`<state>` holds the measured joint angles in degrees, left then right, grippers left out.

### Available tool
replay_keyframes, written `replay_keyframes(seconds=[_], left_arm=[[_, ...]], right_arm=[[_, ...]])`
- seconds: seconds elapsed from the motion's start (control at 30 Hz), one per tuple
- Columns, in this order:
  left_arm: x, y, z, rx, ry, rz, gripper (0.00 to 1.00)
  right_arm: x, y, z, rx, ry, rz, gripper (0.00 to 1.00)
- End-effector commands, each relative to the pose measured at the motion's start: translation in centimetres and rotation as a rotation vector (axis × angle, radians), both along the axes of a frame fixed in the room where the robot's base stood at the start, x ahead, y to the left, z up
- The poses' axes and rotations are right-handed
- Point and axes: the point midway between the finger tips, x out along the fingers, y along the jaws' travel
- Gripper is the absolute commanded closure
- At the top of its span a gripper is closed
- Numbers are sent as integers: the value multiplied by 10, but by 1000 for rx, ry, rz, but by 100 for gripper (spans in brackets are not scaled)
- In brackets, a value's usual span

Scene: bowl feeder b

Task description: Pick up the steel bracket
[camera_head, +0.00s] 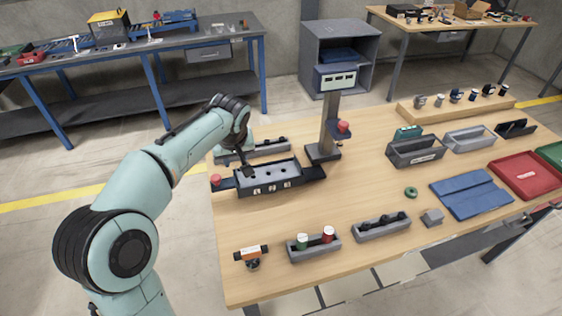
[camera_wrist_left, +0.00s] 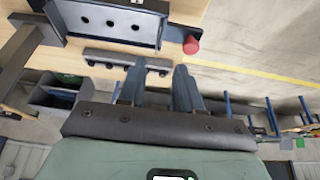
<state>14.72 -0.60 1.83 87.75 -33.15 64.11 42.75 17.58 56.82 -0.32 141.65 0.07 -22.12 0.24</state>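A small grey block-like part (camera_head: 432,217), which may be the steel bracket, lies on the wooden table near its front edge, right of a narrow grey tray. Its exact shape is too small to tell. My left gripper (camera_head: 246,170) is far to its left, over the grey fixture with holes (camera_head: 268,176). In the left wrist view my left gripper (camera_wrist_left: 159,72) has its two dark fingers apart with nothing between them. The fixture also shows there (camera_wrist_left: 112,22). My right gripper is in neither view.
A dark post with a display box (camera_head: 337,76) stands behind the fixture. Small trays (camera_head: 314,247) line the front edge. A green ring (camera_head: 411,192), blue mat (camera_head: 471,195) and red tray (camera_head: 524,176) lie right.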

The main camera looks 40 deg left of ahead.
Motion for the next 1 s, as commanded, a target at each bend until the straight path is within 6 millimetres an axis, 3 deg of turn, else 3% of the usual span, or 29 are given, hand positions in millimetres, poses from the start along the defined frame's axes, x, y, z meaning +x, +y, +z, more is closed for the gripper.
replay_keyframes(seconds=[0.4, 0.67, 0.83, 1.0], left_arm=[[16, 21, -65, -1, 5, 2, 66], [25, 28, -81, -1, 3, 1, 66], [42, 39, -99, -2, 4, 2, 66], [44, 44, -116, -1, 2, 0, 66]], right_arm=[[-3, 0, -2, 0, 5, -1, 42], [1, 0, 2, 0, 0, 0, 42], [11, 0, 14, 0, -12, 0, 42], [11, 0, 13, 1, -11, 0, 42]])
